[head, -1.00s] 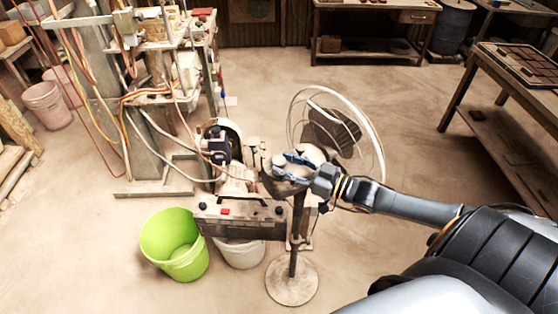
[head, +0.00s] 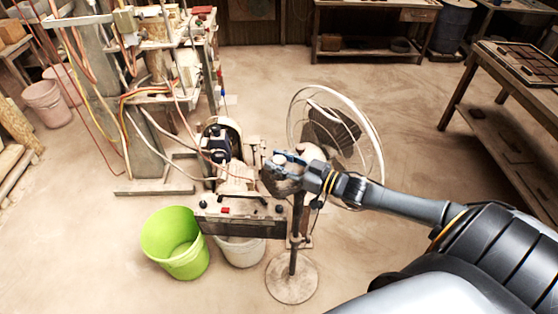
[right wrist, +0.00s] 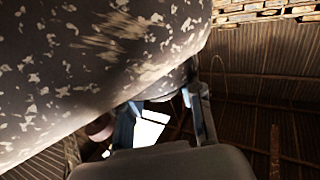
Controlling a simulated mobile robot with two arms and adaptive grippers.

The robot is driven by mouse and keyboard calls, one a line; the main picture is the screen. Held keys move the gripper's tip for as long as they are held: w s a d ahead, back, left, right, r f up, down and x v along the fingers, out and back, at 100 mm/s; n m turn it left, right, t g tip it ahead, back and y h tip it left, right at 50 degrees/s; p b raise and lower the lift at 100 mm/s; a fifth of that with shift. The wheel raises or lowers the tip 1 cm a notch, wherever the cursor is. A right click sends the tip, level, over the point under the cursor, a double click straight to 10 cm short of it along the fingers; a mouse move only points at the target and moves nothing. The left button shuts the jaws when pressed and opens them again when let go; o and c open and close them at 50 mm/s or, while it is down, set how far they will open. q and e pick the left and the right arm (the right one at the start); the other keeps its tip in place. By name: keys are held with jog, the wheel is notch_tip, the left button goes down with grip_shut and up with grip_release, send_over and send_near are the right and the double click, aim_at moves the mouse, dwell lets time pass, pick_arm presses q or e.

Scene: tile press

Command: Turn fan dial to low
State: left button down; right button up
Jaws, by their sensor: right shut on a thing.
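The fan stands on a pole with a round base (head: 292,282); its wire cage (head: 371,125) faces away to the right. My right gripper (head: 279,163) is at the fan's motor housing, behind the cage. It is shut on the fan dial, which its fingers and the housing hide, so its setting cannot be read. In the right wrist view the speckled, worn housing (right wrist: 90,60) fills the upper left, and the gripper's fingers (right wrist: 165,108) reach up against its underside. My left gripper is not in view.
A green bucket (head: 160,235) and a white bucket (head: 240,257) stand left of the fan base, beside a machine with a control box (head: 240,210). Hoses hang from a rack at left. A table (head: 500,95) is at right. Open floor lies between.

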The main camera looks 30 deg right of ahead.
jog(key=shift+r+h+p, duration=0.2)
jog(key=shift+h+p, duration=0.1)
jog(key=shift+p, duration=0.2)
jog(key=m+t+h+p, duration=0.1)
jog(key=m+h+p, duration=0.2)
jog(key=h+p, duration=0.2)
jog(key=shift+m+t, duration=0.4)
jog(key=shift+m+h, duration=0.4)
jog(key=shift+h, duration=0.1)
jog(key=m+h+p, duration=0.1)
jog(key=m+h, duration=0.1)
jog(key=h, duration=0.1)
jog(key=shift+f, duration=0.15)
jog(key=shift+m+h, duration=0.9)
jog(key=shift+h, duration=0.7)
jog(key=shift+m+g+h, duration=0.3)
jog(key=o, duration=0.9)
